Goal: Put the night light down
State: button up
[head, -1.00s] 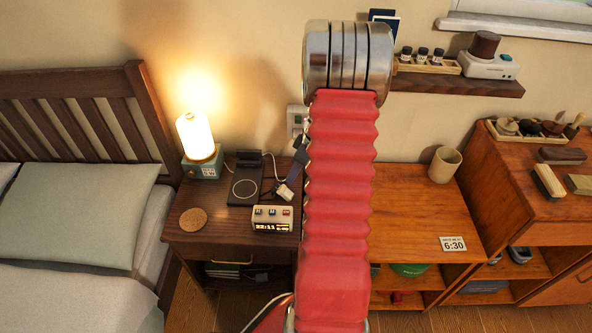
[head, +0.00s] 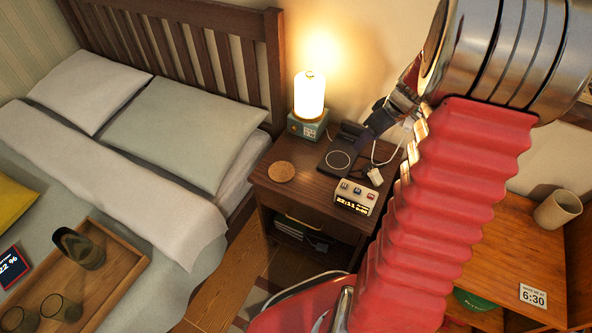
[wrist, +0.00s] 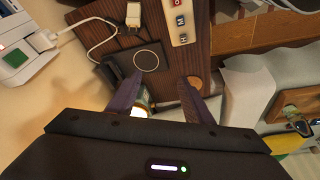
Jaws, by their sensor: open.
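The night light (head: 309,95) is lit, a glowing white cylinder on a teal base. It stands upright at the back left of the dark wooden nightstand (head: 262,180). My gripper (head: 379,119) is to the right of the light in the head view, partly hidden by my red arm, and clear of it there. In the wrist view my gripper (wrist: 160,98) has its two fingers spread with nothing held between them. A bright part of the night light (wrist: 138,112) shows beside the left finger, mostly hidden by the finger and gripper body.
On the nightstand are a charging pad (head: 338,160), a white plug and cable, a digital clock (head: 356,197) and a round cork coaster (head: 281,172). The bed (head: 170,150) is at left, with a wooden tray (head: 110,285). A desk with a cup (head: 558,209) is at right.

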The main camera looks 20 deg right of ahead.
jog(key=s+a+r+m+t, duration=0.1)
jog(key=s+a+r, duration=0.3)
jog(key=a+r, duration=0.6)
jog(key=s+a+r+m, duration=0.1)
jog(key=s+a+r, duration=0.4)
jog(key=a, duration=0.9)
jog(key=s+a+r+m+t+h, duration=0.1)
jog(key=s+a+r, duration=0.1)
jog(key=s+a, duration=0.3)
jog(key=shift+s+a+r, duration=0.3)
jog(key=shift+s+r, duration=0.05)
jog(key=shift+s, duration=0.4)
jog(key=shift+s, duration=0.1)
